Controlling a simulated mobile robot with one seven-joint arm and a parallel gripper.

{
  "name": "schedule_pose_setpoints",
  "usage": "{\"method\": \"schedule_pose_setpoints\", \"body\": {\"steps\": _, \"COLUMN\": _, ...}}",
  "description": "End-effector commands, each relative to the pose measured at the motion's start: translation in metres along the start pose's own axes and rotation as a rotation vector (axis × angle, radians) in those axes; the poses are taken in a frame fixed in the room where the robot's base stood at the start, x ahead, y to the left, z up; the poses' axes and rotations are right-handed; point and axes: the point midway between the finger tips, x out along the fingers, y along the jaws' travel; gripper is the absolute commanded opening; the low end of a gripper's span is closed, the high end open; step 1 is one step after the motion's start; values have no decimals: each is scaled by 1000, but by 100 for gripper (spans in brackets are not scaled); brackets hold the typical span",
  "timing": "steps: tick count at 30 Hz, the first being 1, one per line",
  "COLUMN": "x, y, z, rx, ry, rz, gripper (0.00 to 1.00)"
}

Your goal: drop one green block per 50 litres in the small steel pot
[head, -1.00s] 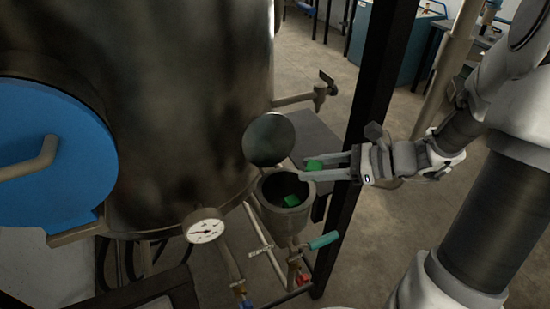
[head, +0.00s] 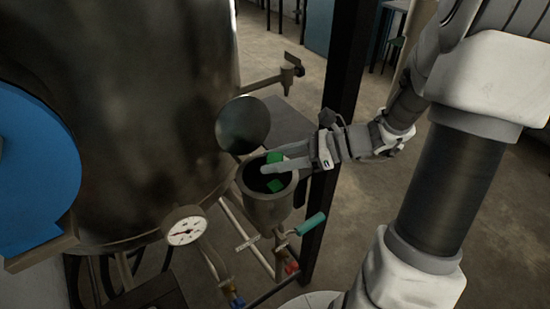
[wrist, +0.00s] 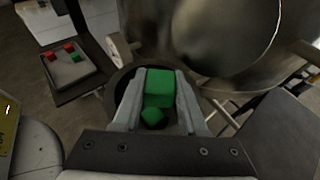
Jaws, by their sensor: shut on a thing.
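The small steel pot (head: 267,212) hangs beside a large steel vessel, open at the top with its round lid (head: 243,125) tipped up behind it. My gripper (head: 268,163) reaches in from the right over the pot's mouth. It is shut on a green block (wrist: 158,88), which shows between the fingertips and also in the head view (head: 274,157). A second green block (head: 276,185) lies inside the pot, below the held one; in the wrist view it shows just under the held block (wrist: 152,117). The pot's bottom is partly hidden.
In the wrist view, a grey tray (wrist: 63,75) holds red and green blocks on a dark surface. The large vessel (head: 150,100) fills the left. A dial gauge (head: 187,231) and a teal-handled valve (head: 310,223) sit around the pot. A dark post (head: 340,90) stands behind my gripper.

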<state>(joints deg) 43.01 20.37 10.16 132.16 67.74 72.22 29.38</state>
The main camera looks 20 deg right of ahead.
Motion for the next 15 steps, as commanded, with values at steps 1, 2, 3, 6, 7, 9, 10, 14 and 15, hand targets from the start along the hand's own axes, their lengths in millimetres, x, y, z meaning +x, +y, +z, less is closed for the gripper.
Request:
{"method": "schedule_pose_setpoints", "body": {"steps": 1, "x": 4, "y": 0, "z": -11, "rx": 0, "ry": 0, "rz": 0, "gripper": 0}}
{"method": "schedule_pose_setpoints", "body": {"steps": 2, "x": 5, "y": 0, "z": -13, "rx": 0, "ry": 0, "rz": 0, "gripper": 0}}
{"method": "schedule_pose_setpoints", "body": {"steps": 3, "x": 6, "y": 0, "z": -16, "rx": 0, "ry": 0, "rz": 0, "gripper": 0}}
{"method": "schedule_pose_setpoints", "body": {"steps": 6, "x": 8, "y": 0, "z": -20, "rx": 0, "ry": 0, "rz": 0, "gripper": 0}}
{"method": "schedule_pose_setpoints", "body": {"steps": 7, "x": 8, "y": 0, "z": -21, "rx": 0, "ry": 0, "rz": 0, "gripper": 0}}
{"method": "schedule_pose_setpoints", "body": {"steps": 9, "x": 9, "y": 0, "z": -21, "rx": 0, "ry": 0, "rz": 0, "gripper": 0}}
{"method": "schedule_pose_setpoints", "body": {"steps": 10, "x": 8, "y": 0, "z": -21, "rx": 0, "ry": 0, "rz": 0, "gripper": 0}}
{"method": "schedule_pose_setpoints", "body": {"steps": 14, "x": 8, "y": 0, "z": -20, "rx": 0, "ry": 0, "rz": 0, "gripper": 0}}
{"method": "schedule_pose_setpoints", "body": {"steps": 15, "x": 8, "y": 0, "z": -20, "rx": 0, "ry": 0, "rz": 0, "gripper": 0}}
